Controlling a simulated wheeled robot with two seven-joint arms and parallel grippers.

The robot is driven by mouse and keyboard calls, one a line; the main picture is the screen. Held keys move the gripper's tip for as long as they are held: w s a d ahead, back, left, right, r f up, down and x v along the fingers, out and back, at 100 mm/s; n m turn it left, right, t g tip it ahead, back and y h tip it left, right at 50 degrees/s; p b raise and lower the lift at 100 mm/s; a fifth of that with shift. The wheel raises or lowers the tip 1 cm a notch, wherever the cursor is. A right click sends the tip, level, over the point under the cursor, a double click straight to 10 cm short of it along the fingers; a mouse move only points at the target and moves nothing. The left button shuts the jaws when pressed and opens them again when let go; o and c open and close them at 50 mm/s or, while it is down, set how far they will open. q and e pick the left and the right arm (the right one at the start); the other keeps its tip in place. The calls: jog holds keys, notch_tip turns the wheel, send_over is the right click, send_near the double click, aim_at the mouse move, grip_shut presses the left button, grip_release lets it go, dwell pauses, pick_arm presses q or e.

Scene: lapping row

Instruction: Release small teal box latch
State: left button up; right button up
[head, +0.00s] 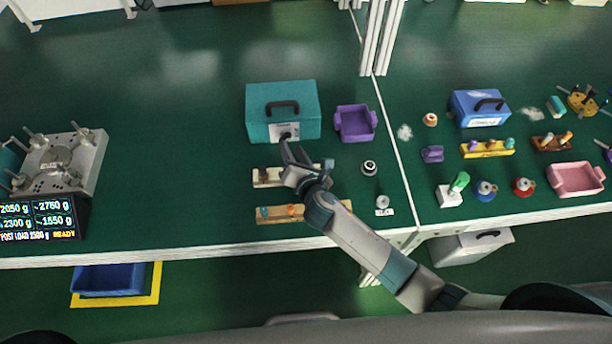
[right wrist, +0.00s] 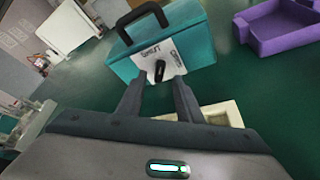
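The teal box (head: 296,98) stands closed on the green table, with a dark handle on its lid. In the right wrist view the teal box (right wrist: 198,38) shows a white label (right wrist: 178,61) on its front with a dark latch (right wrist: 159,71) over it. My right gripper (head: 292,146) is in front of the latch. In the right wrist view its two fingers (right wrist: 158,84) are apart with a gap between them, pointing at the latch. Whether they touch the box I cannot tell. My left gripper is not in view.
A purple tray (head: 356,137) stands right of the teal box. Wooden holders with small parts (head: 268,214) lie under and beside my right arm. A blue box (head: 479,105) and a pink tray (head: 575,192) are farther right.

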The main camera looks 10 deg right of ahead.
jog(key=b+v, duration=0.1)
jog(key=v, duration=1.1)
jog(key=shift+s+d, duration=0.1)
